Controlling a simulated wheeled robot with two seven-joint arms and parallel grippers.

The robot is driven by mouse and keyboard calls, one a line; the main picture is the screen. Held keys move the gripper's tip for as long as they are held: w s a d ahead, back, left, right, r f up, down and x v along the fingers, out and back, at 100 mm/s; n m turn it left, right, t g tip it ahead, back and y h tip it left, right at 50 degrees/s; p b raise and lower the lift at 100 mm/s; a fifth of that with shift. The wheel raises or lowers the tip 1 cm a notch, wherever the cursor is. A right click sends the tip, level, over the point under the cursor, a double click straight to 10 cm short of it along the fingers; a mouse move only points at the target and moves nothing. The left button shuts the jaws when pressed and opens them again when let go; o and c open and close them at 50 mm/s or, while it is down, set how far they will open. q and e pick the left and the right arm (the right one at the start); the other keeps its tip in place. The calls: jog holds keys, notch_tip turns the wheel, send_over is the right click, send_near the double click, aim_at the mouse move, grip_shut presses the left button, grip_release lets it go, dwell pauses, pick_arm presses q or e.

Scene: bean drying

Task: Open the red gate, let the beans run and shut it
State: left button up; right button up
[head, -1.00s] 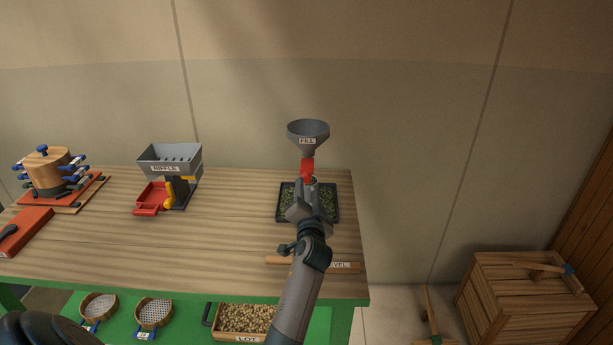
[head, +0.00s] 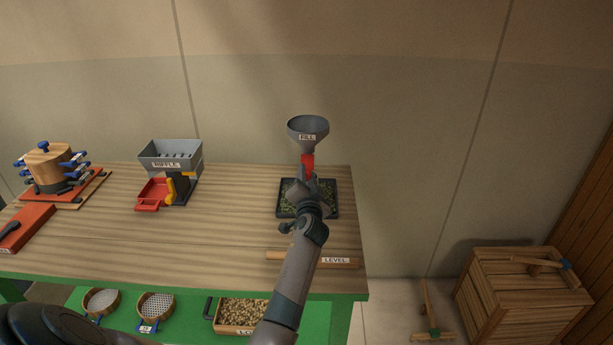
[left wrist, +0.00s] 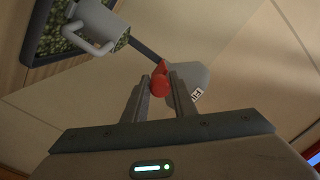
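The grey funnel marked FILL (head: 308,126) stands at the right end of the table, with the red gate (head: 307,162) under it. My left gripper (head: 312,180) reaches up to the gate from the front. In the left wrist view the gate's red knob (left wrist: 159,86) sits between my two fingertips (left wrist: 160,80); whether both fingers press on it is not clear. A grey cup with a handle (left wrist: 100,22) stands on the dark tray of green beans (head: 334,212); in the head view my gripper hides the cup. My right gripper is not in view.
The wooden LEVEL bar (head: 290,257) lies in front of the tray. The grey RIFFLE box (head: 150,152) with its red pan (head: 149,206) and a clamped wooden pot (head: 48,165) stand to the left. The table's middle is clear. A wooden crate (head: 520,300) stands right.

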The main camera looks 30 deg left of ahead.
pick_arm(q)
grip_shut()
jog(key=shift+w+a+f+b, duration=0.15)
jog(key=shift+w+a+b, duration=0.1)
jog(key=shift+w+b, duration=0.25)
jog(key=shift+b+x, duration=0.8)
jog(key=shift+x, duration=0.15)
jog(key=shift+w+a, duration=0.1)
jog(key=shift+w, duration=0.2)
jog(key=o, duration=0.8)
grip_release()
jog(key=shift+s, duration=0.1)
jog(key=b+v, duration=0.3)
jog(key=v, duration=1.4)
jog(key=shift+s+b, duration=0.2)
jog(key=shift+b, duration=0.2)
